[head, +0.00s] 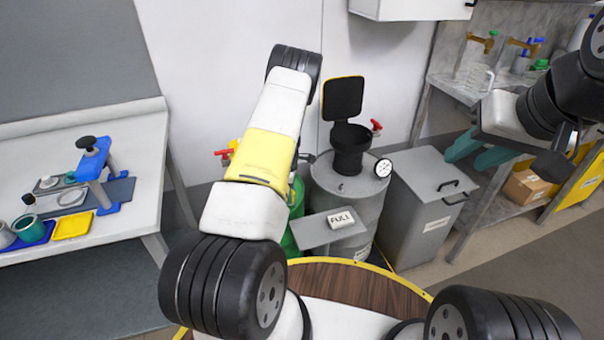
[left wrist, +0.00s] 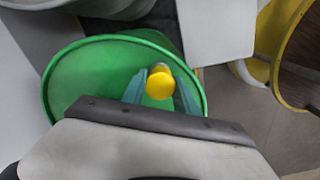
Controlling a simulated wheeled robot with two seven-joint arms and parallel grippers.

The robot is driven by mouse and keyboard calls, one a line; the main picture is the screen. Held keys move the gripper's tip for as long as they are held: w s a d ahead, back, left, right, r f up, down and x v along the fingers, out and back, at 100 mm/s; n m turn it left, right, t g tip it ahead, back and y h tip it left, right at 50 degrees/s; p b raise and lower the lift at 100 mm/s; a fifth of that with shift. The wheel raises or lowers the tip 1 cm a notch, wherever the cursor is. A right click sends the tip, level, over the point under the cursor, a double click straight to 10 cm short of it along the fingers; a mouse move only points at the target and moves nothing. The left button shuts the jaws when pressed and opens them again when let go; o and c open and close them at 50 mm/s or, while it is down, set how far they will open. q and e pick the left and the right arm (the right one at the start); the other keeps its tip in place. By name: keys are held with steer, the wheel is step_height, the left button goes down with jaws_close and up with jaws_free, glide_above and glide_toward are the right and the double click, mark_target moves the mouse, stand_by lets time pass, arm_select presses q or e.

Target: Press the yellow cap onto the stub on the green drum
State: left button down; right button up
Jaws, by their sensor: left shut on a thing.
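The yellow cap (left wrist: 160,86) is between the teal fingers of my left gripper (left wrist: 159,76), which is shut on it. Behind it in the left wrist view is the green drum (left wrist: 85,84), seen from above with its round rim. I cannot see the stub, nor tell whether the cap touches the drum. In the head view my left arm hides most of the green drum (head: 296,200) and my left gripper. My right gripper (head: 478,153) is at the upper right with its teal fingers apart and empty, far from the drum.
A grey drum (head: 345,190) with a black funnel (head: 350,150), gauge (head: 383,168) and "FULL" sign (head: 341,219) stands right of the green drum. A grey bin (head: 430,200) stands further right. A white bench (head: 145,130) is on the left, shelves (head: 520,170) on the right.

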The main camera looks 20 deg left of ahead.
arm_select(q)
steer(key=shift+f, duration=0.65)
stand_by(0.9)
steer(key=c, duration=0.9)
jaws_free()
steer(key=shift+o, duration=0.2)
steer(key=shift+r, duration=0.1)
steer(key=shift+r, duration=1.95)
